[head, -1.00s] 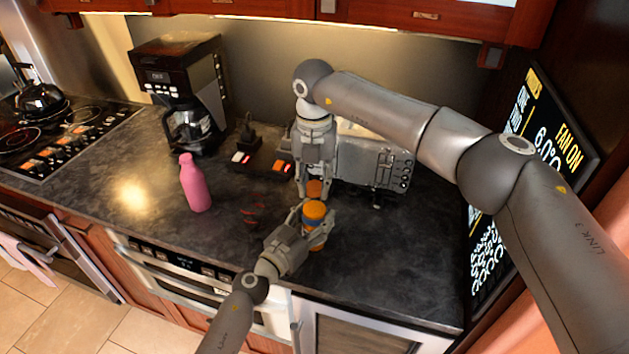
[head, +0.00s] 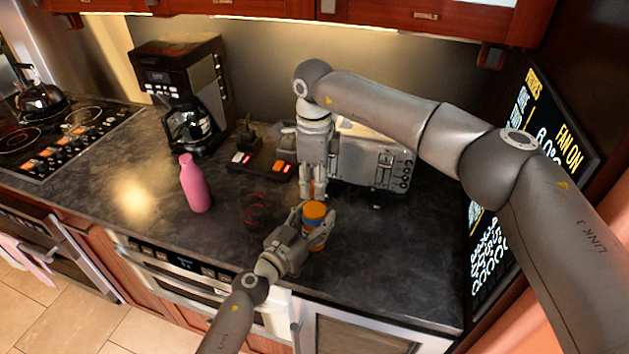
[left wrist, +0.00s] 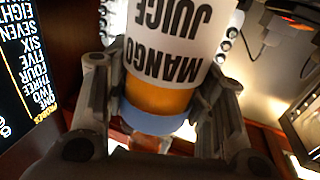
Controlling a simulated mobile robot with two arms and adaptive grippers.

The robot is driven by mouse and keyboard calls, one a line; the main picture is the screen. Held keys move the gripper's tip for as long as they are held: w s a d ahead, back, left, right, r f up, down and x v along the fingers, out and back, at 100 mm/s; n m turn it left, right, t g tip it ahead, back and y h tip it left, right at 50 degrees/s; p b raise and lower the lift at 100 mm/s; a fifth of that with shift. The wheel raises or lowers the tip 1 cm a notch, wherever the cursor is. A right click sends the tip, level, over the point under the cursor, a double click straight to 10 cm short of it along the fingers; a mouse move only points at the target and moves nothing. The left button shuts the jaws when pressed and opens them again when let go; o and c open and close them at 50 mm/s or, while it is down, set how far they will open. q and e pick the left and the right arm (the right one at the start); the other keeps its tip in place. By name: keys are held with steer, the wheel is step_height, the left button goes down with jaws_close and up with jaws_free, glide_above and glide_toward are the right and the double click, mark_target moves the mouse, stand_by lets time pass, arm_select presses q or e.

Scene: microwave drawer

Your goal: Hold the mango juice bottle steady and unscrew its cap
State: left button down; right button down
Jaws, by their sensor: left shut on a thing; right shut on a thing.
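The mango juice bottle (head: 314,209) stands upright in my left gripper (head: 309,226), near the front of the counter. The left wrist view shows its white label (left wrist: 172,45) with upside-down lettering, an orange band and a blue band between the two fingers. My right gripper (head: 319,190) points down from above, just behind the bottle's top in the head view. It is shut on the cap, which shows only as a small reddish-orange patch and is mostly hidden by the fingers. I cannot tell whether the cap still touches the bottle.
A pink bottle (head: 195,184) stands to the left on the dark counter (head: 395,250). Dark reddish rings (head: 255,211) lie left of my grippers. The counter's front right is clear.

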steer(key=n, duration=0.7)
steer(key=shift+n, duration=0.3)
steer(key=n, duration=0.4)
steer(key=shift+n, duration=0.3)
steer(key=n, duration=0.3)
steer(key=shift+n, duration=0.4)
steer(key=shift+r, duration=0.25)
steer(key=shift+r, duration=0.9)
steer(key=shift+r, duration=0.1)
steer(key=shift+r, duration=1.95)
arm_select(q)
steer(key=c, duration=0.6)
jaws_free()
